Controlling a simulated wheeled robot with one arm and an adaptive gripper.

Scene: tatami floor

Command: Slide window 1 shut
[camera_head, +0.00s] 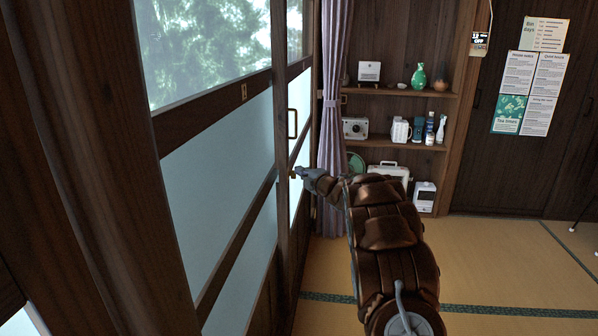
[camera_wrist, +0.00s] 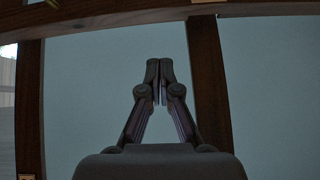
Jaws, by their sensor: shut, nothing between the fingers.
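The window (camera_head: 225,165) runs along the left side of the head view, with dark wooden frames, clear upper glass and frosted lower panes. A small tag (camera_head: 243,91) sits on its crossbar; I cannot read it. A rectangular pull handle (camera_head: 292,123) shows near an upright farther along. My gripper (camera_head: 296,173) is shut and empty, below that handle and close to the window's upright; contact cannot be told. In the wrist view, my gripper (camera_wrist: 160,82) points at a frosted pane (camera_wrist: 95,85), with a wooden upright (camera_wrist: 208,75) just right of its tips.
A tied purple curtain (camera_head: 332,110) hangs just beyond the window. A wooden shelf (camera_head: 400,93) with bottles, a radio and boxes stands behind my arm. Notices (camera_head: 530,80) hang on the dark wall at right.

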